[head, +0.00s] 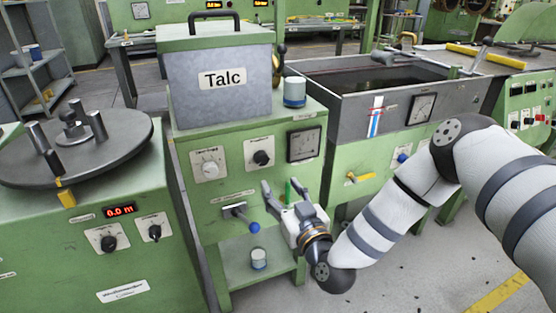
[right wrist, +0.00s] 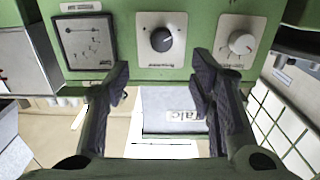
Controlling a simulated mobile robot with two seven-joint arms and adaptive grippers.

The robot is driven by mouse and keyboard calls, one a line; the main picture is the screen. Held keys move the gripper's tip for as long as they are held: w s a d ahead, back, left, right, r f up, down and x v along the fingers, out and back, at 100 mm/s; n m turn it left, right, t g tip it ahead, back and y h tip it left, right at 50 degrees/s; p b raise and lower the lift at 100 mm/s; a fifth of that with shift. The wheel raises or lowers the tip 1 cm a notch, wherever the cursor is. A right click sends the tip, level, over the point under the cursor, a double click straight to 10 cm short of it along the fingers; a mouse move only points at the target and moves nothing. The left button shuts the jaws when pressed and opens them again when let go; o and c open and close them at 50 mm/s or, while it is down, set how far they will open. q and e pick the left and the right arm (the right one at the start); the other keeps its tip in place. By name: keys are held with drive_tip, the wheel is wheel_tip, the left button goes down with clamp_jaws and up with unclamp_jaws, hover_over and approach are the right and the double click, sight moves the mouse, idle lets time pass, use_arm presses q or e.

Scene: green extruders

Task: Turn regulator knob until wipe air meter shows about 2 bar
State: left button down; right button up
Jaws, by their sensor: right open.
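A black round knob (head: 261,157) sits on a white plate on the green Talc cabinet's front. It also shows in the right wrist view (right wrist: 161,39), where the picture is upside down. A square dark-framed meter (head: 303,144) is right of it; in the right wrist view the meter (right wrist: 85,42) is at the left. Its scale and needle are too small to read. My right gripper (head: 285,190) is open and empty, below the black knob and apart from it. In the right wrist view its fingers (right wrist: 161,85) are spread below the knob. My left gripper is out of view.
A pale knob (head: 208,166) is left of the black knob. A lever with a blue ball (head: 253,227) sticks out below. The Talc box (head: 220,85) stands on top. A tank (head: 400,90) with another meter (head: 421,108) is to the right. A round turntable (head: 75,150) is left.

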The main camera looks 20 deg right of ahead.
sight(263, 161)
drive_tip(key=w, duration=0.3)
drive_tip(key=w+b, duration=0.1)
drive_tip(key=w, duration=0.6)
drive_tip(key=shift+w+a+f+b, duration=0.15)
drive_tip(key=shift+a+b, duration=0.15)
drive_tip(key=shift+b, duration=0.1)
drive_tip(key=shift+w, duration=0.5)
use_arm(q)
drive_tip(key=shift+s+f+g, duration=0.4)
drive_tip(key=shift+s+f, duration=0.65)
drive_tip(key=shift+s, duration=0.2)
use_arm(e)
drive_tip(key=c, duration=1.2)
